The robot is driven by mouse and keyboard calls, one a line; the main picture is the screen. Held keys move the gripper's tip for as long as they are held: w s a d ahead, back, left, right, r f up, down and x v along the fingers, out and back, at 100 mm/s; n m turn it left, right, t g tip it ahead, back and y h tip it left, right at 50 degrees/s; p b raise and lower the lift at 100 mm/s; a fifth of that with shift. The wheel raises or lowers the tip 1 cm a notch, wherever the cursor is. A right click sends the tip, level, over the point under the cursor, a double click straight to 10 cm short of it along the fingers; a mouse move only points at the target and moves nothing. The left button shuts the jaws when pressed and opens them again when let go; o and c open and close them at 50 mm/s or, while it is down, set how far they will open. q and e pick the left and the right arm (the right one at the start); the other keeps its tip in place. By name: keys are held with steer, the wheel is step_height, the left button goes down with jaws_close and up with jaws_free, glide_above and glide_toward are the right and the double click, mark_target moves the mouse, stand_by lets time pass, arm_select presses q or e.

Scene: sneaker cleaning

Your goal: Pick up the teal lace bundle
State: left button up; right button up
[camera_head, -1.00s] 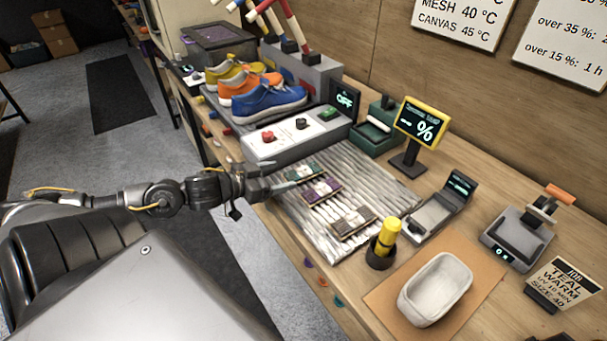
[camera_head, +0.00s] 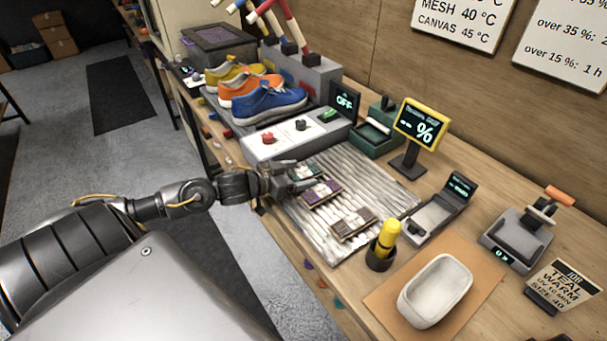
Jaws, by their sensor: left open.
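The teal lace bundle (camera_head: 309,172) lies at the far end of a row of lace bundles on the pale ribbed mat (camera_head: 372,180). My left gripper (camera_head: 305,178) is open and reaches in from the left, with its fingers at the teal bundle and hiding part of it. I cannot tell whether the fingers touch it. A purple lace bundle (camera_head: 321,192) lies just in front of the teal one, close to the fingers. A dark brown-grey bundle (camera_head: 353,224) lies nearer on the mat. My right gripper is not in view.
The white control box (camera_head: 290,140) stands right behind the mat, with yellow, orange and blue sneakers (camera_head: 268,103) beyond it. The percent display (camera_head: 418,124) stands to the right. A yellow-topped item in a dark cup (camera_head: 382,250) and a white tub (camera_head: 436,289) are nearer.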

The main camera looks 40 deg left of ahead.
arm_select(q)
steer(key=shift+w+f, duration=0.1)
steer(key=shift+w, duration=0.15)
steer(key=c, duration=1)
steer(key=shift+c, duration=0.2)
